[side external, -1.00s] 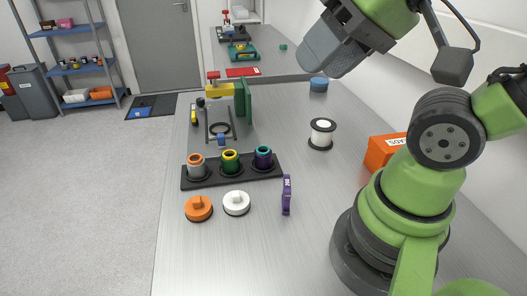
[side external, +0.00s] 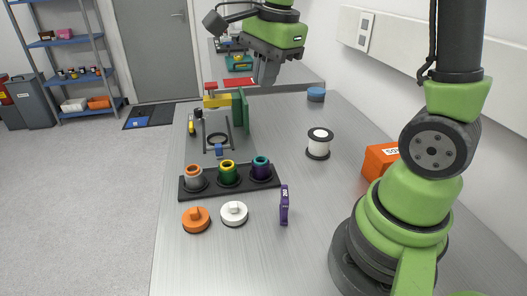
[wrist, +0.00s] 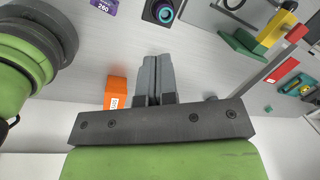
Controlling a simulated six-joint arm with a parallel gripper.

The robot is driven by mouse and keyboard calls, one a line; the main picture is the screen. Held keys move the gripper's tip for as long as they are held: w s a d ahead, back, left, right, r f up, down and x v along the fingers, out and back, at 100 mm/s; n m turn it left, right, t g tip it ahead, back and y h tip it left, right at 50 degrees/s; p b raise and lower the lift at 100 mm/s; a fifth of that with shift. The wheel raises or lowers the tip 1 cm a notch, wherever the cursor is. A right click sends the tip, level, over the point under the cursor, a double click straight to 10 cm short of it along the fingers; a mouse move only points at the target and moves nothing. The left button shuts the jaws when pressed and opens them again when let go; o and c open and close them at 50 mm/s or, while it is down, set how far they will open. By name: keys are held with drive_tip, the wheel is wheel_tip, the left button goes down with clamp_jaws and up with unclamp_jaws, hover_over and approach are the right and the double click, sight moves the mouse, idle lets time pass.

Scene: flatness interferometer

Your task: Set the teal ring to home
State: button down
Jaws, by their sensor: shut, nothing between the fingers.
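The teal ring (side external: 261,160) is the rim at the top of a dark purple cylinder (side external: 262,171), the right one of three standing in a black rack (side external: 188,191). The teal ring also shows at the top edge of the wrist view (wrist: 164,12). My gripper (side external: 266,82) is shut and empty, held above the far part of the bench, behind and apart from the ring. Its closed fingers show in the wrist view (wrist: 153,62). The two other cylinders have an orange rim (side external: 193,171) and a yellow rim (side external: 227,165).
A fixture with a green plate (side external: 240,110) and a yellow block (side external: 217,101) stands left of my gripper. A white spool (side external: 319,143), blue disc (side external: 316,94), orange box (side external: 379,160) and purple block (side external: 284,205) stand on the bench. Orange (side external: 196,220) and white (side external: 234,213) knobbed discs lie in front.

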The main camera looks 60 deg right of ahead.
sight(263, 160)
drive_tip(key=w+d+f+m+g, duration=0.2)
drive_tip(key=w+d+f+m, duration=0.1)
drive_tip(key=f+m, duration=0.3)
drive_tip(key=shift+d+m, duration=0.3)
drive_tip(key=shift+d, duration=0.35)
drive_tip(key=shift+w+f, duration=0.1)
drive_tip(key=shift+f, duration=0.1)
wheel_tip(263, 160, down, 14)
drive_tip(key=shift+r, duration=0.1)
